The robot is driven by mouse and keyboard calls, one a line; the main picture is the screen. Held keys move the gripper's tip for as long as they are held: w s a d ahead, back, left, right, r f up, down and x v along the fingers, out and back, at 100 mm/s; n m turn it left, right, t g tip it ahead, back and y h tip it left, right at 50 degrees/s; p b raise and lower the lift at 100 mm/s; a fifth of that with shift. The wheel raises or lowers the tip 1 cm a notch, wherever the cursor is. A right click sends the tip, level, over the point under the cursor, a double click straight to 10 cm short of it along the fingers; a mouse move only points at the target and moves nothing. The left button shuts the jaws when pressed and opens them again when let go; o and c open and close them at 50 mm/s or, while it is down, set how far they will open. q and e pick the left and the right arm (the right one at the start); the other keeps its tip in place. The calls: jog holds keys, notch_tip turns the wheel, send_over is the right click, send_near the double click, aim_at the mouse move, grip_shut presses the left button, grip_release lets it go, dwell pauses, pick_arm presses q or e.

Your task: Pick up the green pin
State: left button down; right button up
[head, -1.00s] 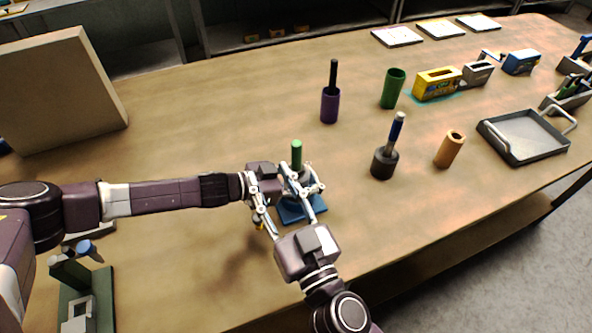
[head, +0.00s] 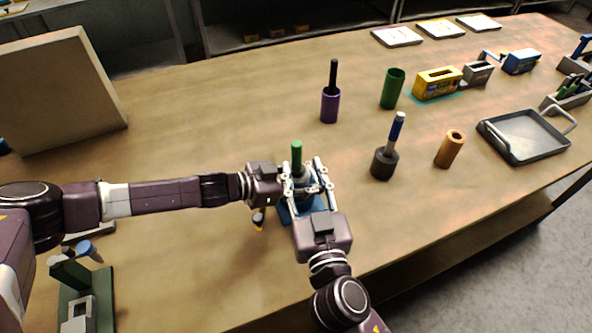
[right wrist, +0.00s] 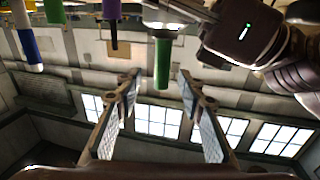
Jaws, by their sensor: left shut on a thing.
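The green pin (head: 297,154) stands upright in a dark holder above a blue base (head: 287,212). In the right wrist view, which looks upside down, the pin (right wrist: 162,62) hangs between the fingers. My left gripper (head: 291,183) comes in from the left and is shut, apparently on the pin's holder, which the fingers mostly hide. My right gripper (head: 305,172) comes from the front. Its fingers (right wrist: 157,85) are open, one on each side of the pin, with a gap to it on both sides.
A purple holder (head: 330,106) with a black pin, a green cup (head: 392,90), a dark holder (head: 383,164) with a blue-tipped pin and an orange cup (head: 449,149) stand to the right. A grey tray (head: 527,137) lies farther right. A large tan panel (head: 60,90) stands back left.

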aim_at(297, 160)
jog(key=shift+w+a+f, duration=0.15)
jog(key=shift+w+a, duration=0.1)
jog(key=shift+w, duration=0.65)
jog(key=shift+w+a+f, duration=0.15)
jog(key=shift+w+a, duration=0.15)
jog(key=shift+w, duration=0.6)
jog(key=shift+w+a+f, duration=0.15)
jog(key=shift+w+a, duration=0.1)
jog(key=shift+w, duration=0.65)
grip_shut()
